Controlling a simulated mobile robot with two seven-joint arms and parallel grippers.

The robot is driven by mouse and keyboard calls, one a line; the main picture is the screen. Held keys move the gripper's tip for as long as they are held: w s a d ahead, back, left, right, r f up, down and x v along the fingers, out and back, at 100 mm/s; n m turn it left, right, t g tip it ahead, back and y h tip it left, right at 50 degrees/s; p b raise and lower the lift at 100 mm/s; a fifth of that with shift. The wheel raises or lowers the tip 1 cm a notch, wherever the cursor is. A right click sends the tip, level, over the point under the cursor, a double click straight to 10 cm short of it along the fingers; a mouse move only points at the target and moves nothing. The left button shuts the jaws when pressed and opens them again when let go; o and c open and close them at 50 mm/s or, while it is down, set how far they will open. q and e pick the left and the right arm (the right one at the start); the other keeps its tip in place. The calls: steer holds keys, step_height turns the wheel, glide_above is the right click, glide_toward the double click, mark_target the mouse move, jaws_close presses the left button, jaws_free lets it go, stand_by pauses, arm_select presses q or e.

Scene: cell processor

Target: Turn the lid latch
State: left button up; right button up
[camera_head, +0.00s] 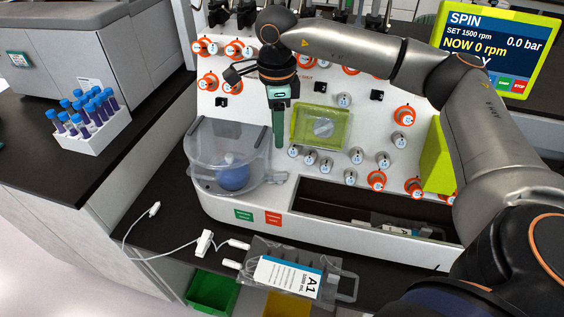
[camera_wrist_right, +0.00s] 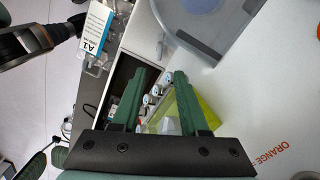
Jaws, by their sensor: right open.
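The clear rounded chamber (camera_head: 228,150) with a blue ball-like part inside sits at the left of the white machine. A small clear tab, which looks like the lid latch (camera_head: 272,178), sticks out at its right side. The chamber's clear lid (camera_wrist_right: 205,28) shows at the top of the right wrist view. My right gripper (camera_head: 279,140) hangs fingers-down above and right of the chamber, apart from it. Its two green fingers (camera_wrist_right: 160,75) are spread and empty. One of my arms shows at the left of the wrist view; whether its gripper is open is unclear.
A yellow-green framed window (camera_head: 321,127), several orange-ringed knobs and grey ports cover the sloped panel. An open recess (camera_head: 345,207) lies in front. A bag labelled A1 (camera_head: 290,274) and white tubing lie on the counter. A tube rack (camera_head: 88,135) stands left. The screen reads "NOW 0 rpm".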

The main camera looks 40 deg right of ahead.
mark_target(279, 173)
step_height(279, 173, down, 12)
steer(key=shift+f+p, duration=0.2)
steer(key=shift+p, duration=0.75)
jaws_close()
